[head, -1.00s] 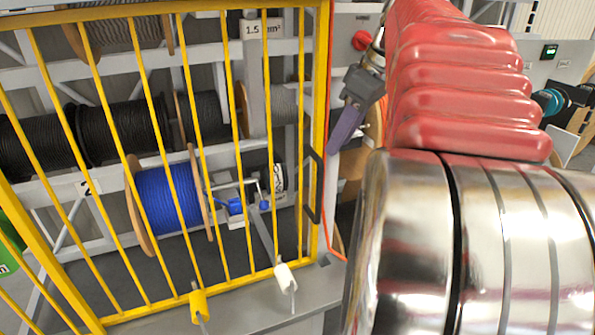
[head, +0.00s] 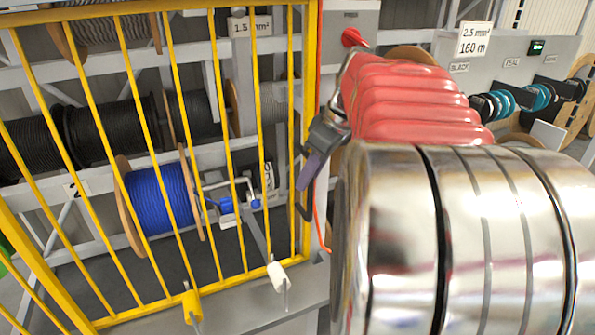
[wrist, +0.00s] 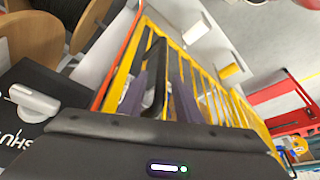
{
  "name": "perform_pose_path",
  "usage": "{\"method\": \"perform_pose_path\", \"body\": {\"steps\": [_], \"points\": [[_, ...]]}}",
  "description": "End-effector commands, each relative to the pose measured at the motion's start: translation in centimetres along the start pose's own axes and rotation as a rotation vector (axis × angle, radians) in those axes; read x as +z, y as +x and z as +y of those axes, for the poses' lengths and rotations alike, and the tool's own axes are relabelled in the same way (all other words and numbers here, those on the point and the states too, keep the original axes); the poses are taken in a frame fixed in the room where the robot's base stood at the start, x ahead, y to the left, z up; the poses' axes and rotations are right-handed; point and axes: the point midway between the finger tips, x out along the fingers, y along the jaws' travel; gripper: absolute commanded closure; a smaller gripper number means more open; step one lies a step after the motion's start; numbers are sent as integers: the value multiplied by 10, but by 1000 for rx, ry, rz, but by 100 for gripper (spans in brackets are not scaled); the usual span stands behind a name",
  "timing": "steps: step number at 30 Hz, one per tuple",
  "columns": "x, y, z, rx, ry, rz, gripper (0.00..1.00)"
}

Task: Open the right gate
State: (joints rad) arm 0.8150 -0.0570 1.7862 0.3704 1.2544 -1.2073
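The yellow barred gate (head: 213,150) stands in front of the reel rack in the head view, and its bars also show in the wrist view (wrist: 208,85). A black loop handle (wrist: 156,78) is on its right edge; in the head view my gripper partly hides it. My gripper (wrist: 162,75) is at the handle, with purple fingers on either side of the black bar. The fingers stand apart, with a gap showing beside the right one. In the head view my gripper (head: 308,172) is at the gate's right edge. The gate appears closed.
Behind the bars are a blue cable reel (head: 162,198) and black reels (head: 100,135). A yellow-tipped lever (head: 191,306) and a white-tipped lever (head: 277,275) stand low at the gate. A red knob (head: 353,38) is on the grey panel right of it. More reels (head: 540,97) hang at right.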

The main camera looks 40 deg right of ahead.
Motion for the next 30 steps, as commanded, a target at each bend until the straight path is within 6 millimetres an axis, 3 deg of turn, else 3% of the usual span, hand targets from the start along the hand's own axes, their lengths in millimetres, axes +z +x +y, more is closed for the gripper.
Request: {"method": "perform_pose_path", "body": {"steps": [6, 19, 30], "points": [[0, 0, 0, 0, 0, 0, 70], [0, 0, 0, 0, 1, 0, 100], [0, -1, 0, 1, 1, 0, 100]]}}
